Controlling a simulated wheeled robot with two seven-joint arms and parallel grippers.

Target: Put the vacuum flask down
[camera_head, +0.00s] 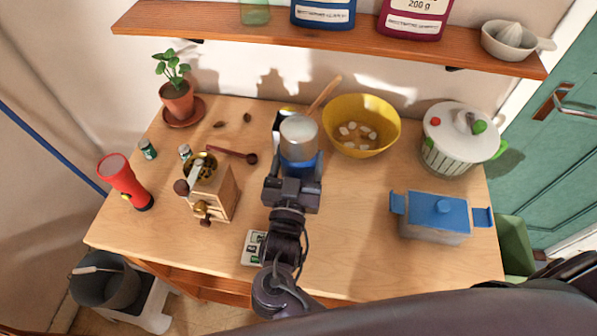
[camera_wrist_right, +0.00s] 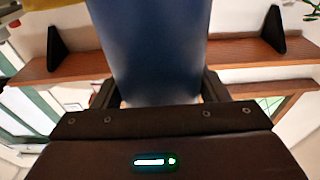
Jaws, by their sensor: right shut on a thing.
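The vacuum flask has a silver cap and a blue body. In the head view the flask (camera_head: 299,140) is above the middle of the table (camera_head: 345,215), in front of the yellow bowl's left side. My right gripper (camera_head: 293,180) is shut on its blue body. In the right wrist view the blue body (camera_wrist_right: 150,50) stands between the two fingers (camera_wrist_right: 160,95) and fills the upper middle. The flask's base is hidden, so I cannot tell whether it touches the table. My left gripper is in neither view.
A yellow bowl (camera_head: 375,112) with a wooden spoon is behind right. A coffee grinder (camera_head: 212,190) and dark scoop (camera_head: 235,153) are left. A blue-lidded box (camera_head: 440,215) and white pot (camera_head: 455,150) are right. The table between gripper and box is clear.

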